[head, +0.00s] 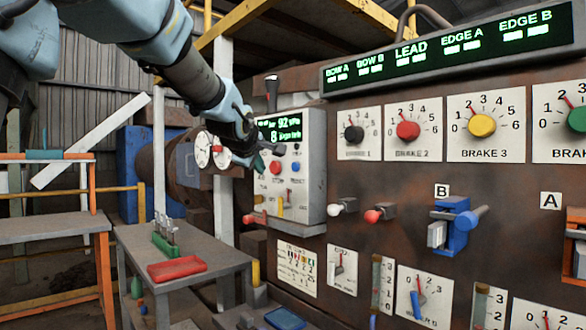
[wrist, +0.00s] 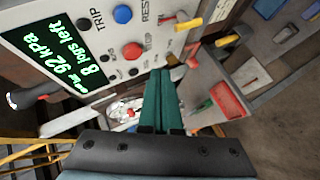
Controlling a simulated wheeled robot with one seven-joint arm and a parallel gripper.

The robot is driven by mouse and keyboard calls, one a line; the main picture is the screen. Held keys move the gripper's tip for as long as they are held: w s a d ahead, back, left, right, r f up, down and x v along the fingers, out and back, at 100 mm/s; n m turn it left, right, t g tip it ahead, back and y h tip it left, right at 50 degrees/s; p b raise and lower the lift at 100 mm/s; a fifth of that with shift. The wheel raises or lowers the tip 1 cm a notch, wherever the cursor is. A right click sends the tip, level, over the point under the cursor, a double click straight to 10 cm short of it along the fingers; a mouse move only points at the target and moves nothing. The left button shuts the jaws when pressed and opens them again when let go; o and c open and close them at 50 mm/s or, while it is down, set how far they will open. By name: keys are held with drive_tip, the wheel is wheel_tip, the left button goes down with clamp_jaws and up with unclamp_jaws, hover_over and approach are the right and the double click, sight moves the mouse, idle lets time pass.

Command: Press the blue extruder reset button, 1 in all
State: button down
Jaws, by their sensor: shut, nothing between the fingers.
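The blue button (head: 295,167) is on the grey control box (head: 308,125) below its green-lit display, just right of a red button (head: 275,167). In the wrist view, the blue button (wrist: 122,14) is at the top beside the partly cut label "RESET". My gripper (head: 259,162) is in front of the left part of the box, left of both buttons. In the wrist view its teal fingers (wrist: 162,75) are shut together and empty. The blue button appears above and left of the fingertips there, apart from them.
The red button (wrist: 132,51) lies between my fingertips and the blue one in the wrist view. Small levers (head: 280,203) project low on the box. A grey table (head: 200,258) holds a red tray (head: 177,269). Brake dials (head: 408,131) and coloured handles (head: 462,225) fill the right wall.

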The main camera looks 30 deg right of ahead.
sight(296, 167)
drive_tip(key=w+d+p, duration=0.1)
drive_tip(key=d, duration=0.7)
drive_tip(key=shift+w+d+p, duration=0.3)
drive_tip(key=shift+d, duration=0.05)
drive_tip(key=shift+d, duration=0.1)
idle(1.8)
drive_tip(key=shift+w+d, duration=0.1)
drive_tip(key=shift+d, duration=0.2)
drive_tip(key=shift+d, duration=0.45)
idle(0.6)
drive_tip(key=shift+b, duration=0.3)
drive_tip(key=shift+a+b, duration=0.65)
drive_tip(key=shift+a, duration=0.2)
